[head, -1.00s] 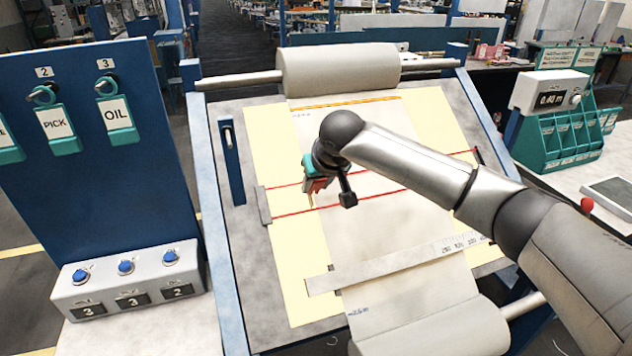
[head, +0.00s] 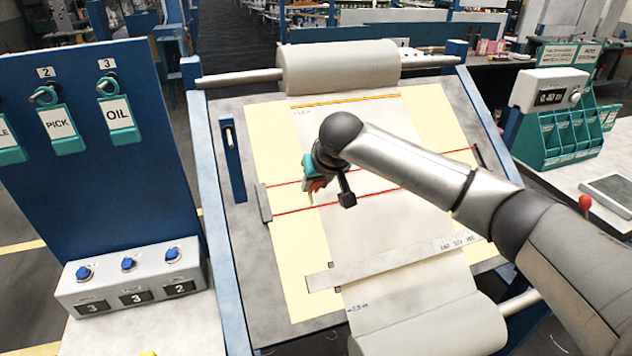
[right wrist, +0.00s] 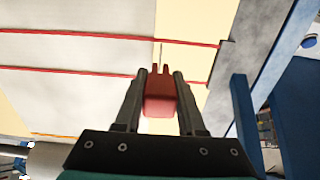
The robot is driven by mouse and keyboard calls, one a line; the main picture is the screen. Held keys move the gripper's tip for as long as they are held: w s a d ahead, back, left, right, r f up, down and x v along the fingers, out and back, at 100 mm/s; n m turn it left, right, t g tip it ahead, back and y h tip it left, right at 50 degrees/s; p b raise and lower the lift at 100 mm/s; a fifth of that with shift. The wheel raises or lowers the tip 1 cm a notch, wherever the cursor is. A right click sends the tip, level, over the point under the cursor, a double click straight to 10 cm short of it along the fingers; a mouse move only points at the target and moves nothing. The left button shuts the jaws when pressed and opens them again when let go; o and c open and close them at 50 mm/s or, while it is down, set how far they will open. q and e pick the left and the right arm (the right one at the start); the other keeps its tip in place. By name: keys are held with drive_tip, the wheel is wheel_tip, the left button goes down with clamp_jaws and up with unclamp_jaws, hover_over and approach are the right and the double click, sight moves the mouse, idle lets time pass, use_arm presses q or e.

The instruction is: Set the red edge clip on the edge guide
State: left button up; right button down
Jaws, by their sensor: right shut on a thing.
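My right gripper (head: 316,186) is low over the left part of the sloping board, close to the two red lines. In the right wrist view its two dark fingers (right wrist: 155,78) are shut on the red edge clip (right wrist: 160,104), whose prongs point away from the palm. In the head view only a little red of the clip (head: 317,184) shows under the gripper. A thin tan strip (right wrist: 160,52), perhaps the edge guide, lies just beyond the prongs. I cannot tell whether the clip touches it. My left gripper is not in view.
A grey bar (head: 264,203) holds the left ends of the red lines. A flat ruler (head: 400,262) crosses the lower board. Fabric rolls lie at the top (head: 340,68) and bottom (head: 430,325). A blue panel (head: 60,200) stands left, above a button box (head: 130,280).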

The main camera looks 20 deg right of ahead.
sight(313, 189)
drive_tip(key=shift+w+f, duration=0.15)
drive_tip(key=shift+f, duration=0.05)
drive_tip(key=shift+b+x, duration=0.35)
drive_tip(key=shift+x, duration=0.5)
drive_tip(key=shift+w+f, duration=0.1)
drive_tip(key=shift+f, duration=0.05)
drive_tip(key=shift+b+x, duration=0.55)
drive_tip(key=shift+x, duration=0.2)
drive_tip(key=shift+c, duration=2.1)
unclamp_jaws()
drive_tip(key=v, duration=1.5)
